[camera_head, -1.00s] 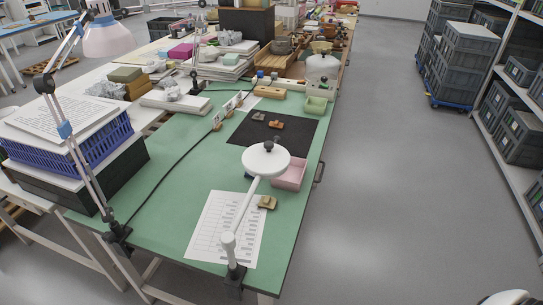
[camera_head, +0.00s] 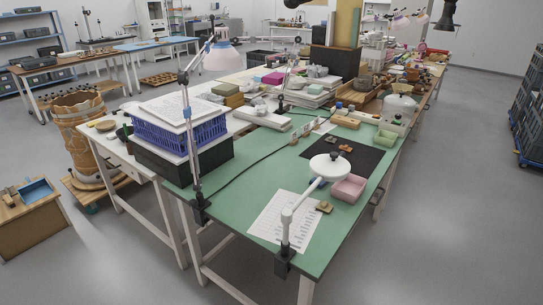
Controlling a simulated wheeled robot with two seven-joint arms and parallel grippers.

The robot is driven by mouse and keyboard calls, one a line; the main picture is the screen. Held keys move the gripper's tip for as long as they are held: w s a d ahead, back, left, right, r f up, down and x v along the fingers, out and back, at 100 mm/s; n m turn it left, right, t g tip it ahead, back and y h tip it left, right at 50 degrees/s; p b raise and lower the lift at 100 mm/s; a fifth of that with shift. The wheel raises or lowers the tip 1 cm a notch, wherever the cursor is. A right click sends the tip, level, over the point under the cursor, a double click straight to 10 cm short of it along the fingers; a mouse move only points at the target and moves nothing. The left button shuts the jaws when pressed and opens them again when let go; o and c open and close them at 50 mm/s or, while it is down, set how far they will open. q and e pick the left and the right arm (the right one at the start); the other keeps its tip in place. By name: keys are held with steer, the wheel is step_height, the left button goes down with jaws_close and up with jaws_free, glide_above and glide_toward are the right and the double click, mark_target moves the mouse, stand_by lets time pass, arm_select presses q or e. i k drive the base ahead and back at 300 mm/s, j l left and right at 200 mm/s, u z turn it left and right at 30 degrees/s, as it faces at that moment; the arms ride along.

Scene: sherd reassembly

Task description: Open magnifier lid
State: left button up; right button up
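The magnifier (camera_head: 329,168) is a white round head on a white jointed arm, clamped to the front edge of the green table. A white lid with a dark knob (camera_head: 335,155) covers its top and looks closed. The lens is hidden. The magnifier arm's post (camera_head: 287,230) stands near the front corner of the table. Neither of my grippers shows in this view.
A pink tray (camera_head: 348,189) sits right beside the magnifier head. A printed sheet (camera_head: 273,220) and a small sherd (camera_head: 324,207) lie in front. A black mat (camera_head: 368,158) lies behind. A desk lamp (camera_head: 222,58) and blue basket (camera_head: 181,132) stand left. Floor is free in front and right.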

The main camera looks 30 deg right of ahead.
mark_target(331, 165)
steer(key=l+u, duration=0.15)
steer(key=u, duration=0.35)
steer(key=l+u, duration=0.2)
steer(key=u, duration=0.3)
steer(key=l+u, duration=0.2)
steer(key=u, duration=0.3)
steer(key=l+u, duration=0.15)
steer(key=u, duration=0.35)
steer(key=k+j, duration=0.05)
